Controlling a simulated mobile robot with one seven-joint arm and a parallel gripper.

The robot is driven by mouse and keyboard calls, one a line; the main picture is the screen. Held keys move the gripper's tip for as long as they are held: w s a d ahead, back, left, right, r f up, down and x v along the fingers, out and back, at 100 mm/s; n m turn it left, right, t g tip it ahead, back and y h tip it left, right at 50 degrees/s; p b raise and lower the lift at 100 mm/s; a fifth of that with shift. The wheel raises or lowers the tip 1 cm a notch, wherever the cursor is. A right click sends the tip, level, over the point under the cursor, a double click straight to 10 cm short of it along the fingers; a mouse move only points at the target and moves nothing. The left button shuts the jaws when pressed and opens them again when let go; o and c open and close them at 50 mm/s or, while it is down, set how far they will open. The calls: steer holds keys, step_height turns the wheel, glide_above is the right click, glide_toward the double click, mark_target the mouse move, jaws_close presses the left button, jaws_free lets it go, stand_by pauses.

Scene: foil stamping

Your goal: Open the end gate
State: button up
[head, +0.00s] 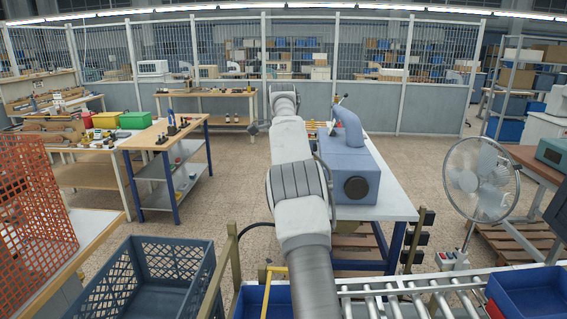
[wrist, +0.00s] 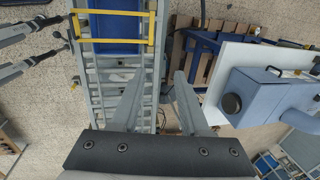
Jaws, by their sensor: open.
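A yellow bar frame, which looks like the end gate (wrist: 112,41), spans the roller conveyor in the wrist view, at the edge of a blue crate (wrist: 115,28). In the head view part of the yellow gate (head: 267,290) shows left of my arm, beside the blue crate (head: 250,303). Whether its hinge or latch is engaged cannot be told. My gripper (wrist: 159,76) is open and empty in the wrist view, with its fingers apart and pointing up the picture, right of and below the gate. It touches nothing visible. In the head view my arm hides the gripper.
The roller conveyor (head: 430,288) runs along the front right, with another blue bin (head: 530,290) on it. A blue machine (head: 352,175) stands on a white-topped table (head: 397,205). A fan (head: 482,180) is at right. A dark crate (head: 150,275) is front left. Open floor lies between benches.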

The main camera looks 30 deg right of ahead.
steer(key=shift+s+a+r, duration=0.15)
steer(key=shift+s+r, duration=0.05)
steer(key=shift+r, duration=0.8)
